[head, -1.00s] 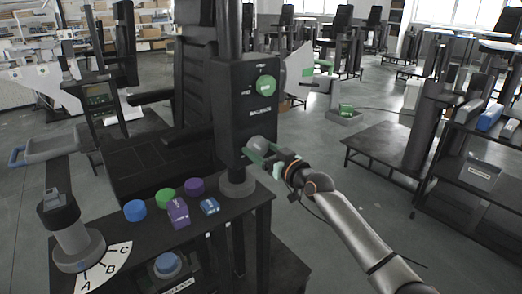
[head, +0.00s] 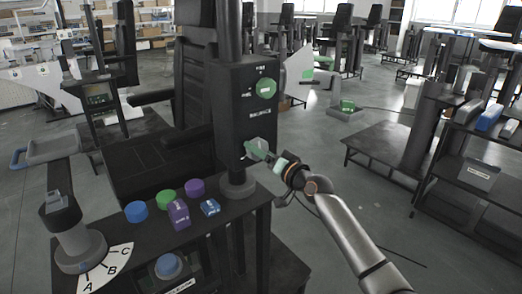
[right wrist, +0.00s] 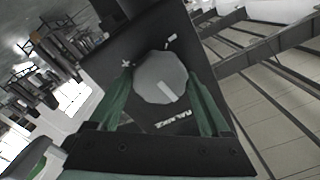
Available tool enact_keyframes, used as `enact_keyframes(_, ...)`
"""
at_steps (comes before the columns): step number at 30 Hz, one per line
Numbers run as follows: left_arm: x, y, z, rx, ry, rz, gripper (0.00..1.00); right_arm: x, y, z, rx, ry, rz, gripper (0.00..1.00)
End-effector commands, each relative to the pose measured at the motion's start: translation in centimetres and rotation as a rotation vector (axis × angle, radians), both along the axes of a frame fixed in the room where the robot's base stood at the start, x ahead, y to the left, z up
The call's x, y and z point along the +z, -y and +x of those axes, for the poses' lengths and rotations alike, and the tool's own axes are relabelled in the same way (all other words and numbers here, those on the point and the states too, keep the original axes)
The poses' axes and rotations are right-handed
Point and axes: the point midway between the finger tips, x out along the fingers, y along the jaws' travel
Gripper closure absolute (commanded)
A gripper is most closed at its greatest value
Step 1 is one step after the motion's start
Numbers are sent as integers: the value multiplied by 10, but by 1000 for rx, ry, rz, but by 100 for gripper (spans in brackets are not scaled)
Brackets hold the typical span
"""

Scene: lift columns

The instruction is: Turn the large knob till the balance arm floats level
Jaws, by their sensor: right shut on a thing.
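The large knob (head: 262,145) is grey and sits on the front face of a black column box (head: 228,130), below a "BALANCE" label. In the right wrist view the knob (right wrist: 160,78) is faceted, with a pale index mark near its lower right and plus and minus signs around it. My right gripper (head: 264,151) is shut on the knob; its green fingers (right wrist: 160,98) lie on both sides of it. I cannot pick out the balance arm for certain, so its level cannot be told. My left gripper is not in view.
Blue, green and purple pieces lie on the black bench (head: 125,240). A grey lever post (head: 72,235) stands by an A-B-C dial (head: 105,268). A dark platform (head: 385,150) is at right, with open floor before it.

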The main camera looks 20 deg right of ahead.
Motion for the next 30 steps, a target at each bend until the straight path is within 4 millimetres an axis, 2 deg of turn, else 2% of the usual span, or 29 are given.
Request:
enact_keyframes(15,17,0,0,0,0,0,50,1,-1,0,1,-164,448,74)
enact_keyframes(30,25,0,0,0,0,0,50,0,0,0,0,-247,677,74)
